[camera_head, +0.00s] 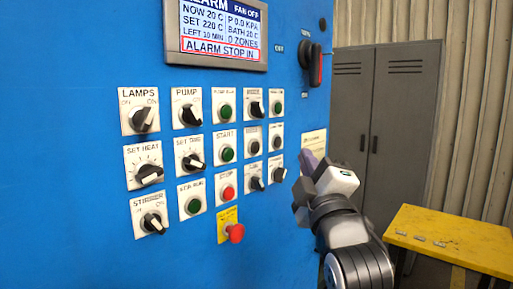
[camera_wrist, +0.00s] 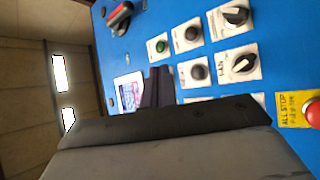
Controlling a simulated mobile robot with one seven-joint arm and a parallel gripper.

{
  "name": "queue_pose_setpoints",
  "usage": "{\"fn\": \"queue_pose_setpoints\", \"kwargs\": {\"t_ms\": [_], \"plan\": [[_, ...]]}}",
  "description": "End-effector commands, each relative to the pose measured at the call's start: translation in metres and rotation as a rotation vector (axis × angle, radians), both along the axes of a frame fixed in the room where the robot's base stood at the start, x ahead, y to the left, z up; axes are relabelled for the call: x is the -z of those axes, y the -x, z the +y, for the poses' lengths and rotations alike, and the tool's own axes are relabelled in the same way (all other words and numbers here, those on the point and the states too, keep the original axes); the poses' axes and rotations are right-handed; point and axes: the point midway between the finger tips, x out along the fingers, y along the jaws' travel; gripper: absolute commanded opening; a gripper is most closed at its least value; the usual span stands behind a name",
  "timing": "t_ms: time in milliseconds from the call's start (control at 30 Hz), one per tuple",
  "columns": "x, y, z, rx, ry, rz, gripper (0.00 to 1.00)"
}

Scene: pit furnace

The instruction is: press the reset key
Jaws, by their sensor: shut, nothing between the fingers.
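A blue control panel (camera_head: 85,75) carries rows of labelled keys and knobs. The reset key's label cannot be read; two black push buttons, one in the middle row (camera_head: 254,146) and one to its right (camera_head: 276,142), have blurred labels. My gripper (camera_head: 308,160) is shut and empty, just right of the button rows and close to the panel; contact cannot be told. In the wrist view my dark gripper fingers (camera_wrist: 158,86) are beside a black button (camera_wrist: 197,72) and below a green button (camera_wrist: 162,46). The hand hides part of the panel.
The screen (camera_head: 215,32) reads "ALARM STOP IN". A red all-stop button (camera_head: 235,232) sticks out on a yellow plate below. A red-handled switch (camera_head: 314,64) projects at the upper right. A yellow table (camera_head: 450,235) and grey lockers (camera_head: 385,120) stand at right.

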Motion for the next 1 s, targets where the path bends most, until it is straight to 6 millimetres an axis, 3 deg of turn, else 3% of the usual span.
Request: {"fn": "queue_pose_setpoints", "kwargs": {"t_ms": [233,700,1000], "plan": [[0.000,-0.008,0.012,-0.004,-0.001,0.002,0.00],[0.000,-0.045,0.061,-0.003,0.000,0.001,0.00],[0.000,-0.052,0.072,-0.001,-0.001,0.000,0.00]]}}
